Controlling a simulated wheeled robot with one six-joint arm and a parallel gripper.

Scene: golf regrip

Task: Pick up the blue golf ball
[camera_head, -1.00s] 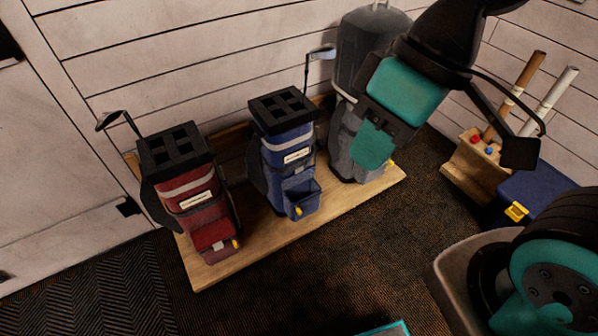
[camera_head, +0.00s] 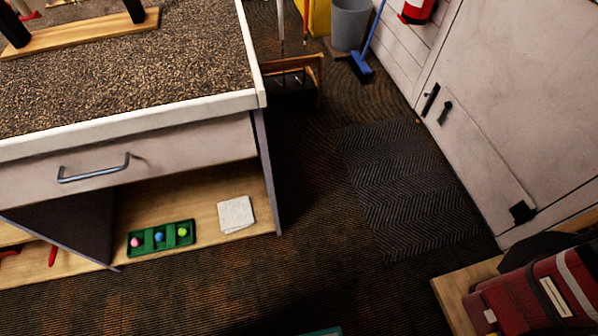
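A blue golf ball (camera_head: 158,237) sits in the middle compartment of a small green tray (camera_head: 162,250). A pink ball (camera_head: 135,242) is in the compartment to its left and a yellow-green ball (camera_head: 182,232) in the one to its right. The tray rests on the wooden lower shelf (camera_head: 210,190) of a workbench at the left, under its drawer. My gripper is not in view. Only a small teal edge shows at the bottom of the picture.
The workbench top (camera_head: 130,65) and drawer handle (camera_head: 95,170) overhang the shelf. A folded white cloth (camera_head: 236,214) lies right of the tray. Dark carpet is clear before the shelf. A mat (camera_head: 405,185), a door and a red golf bag (camera_head: 525,300) are at the right.

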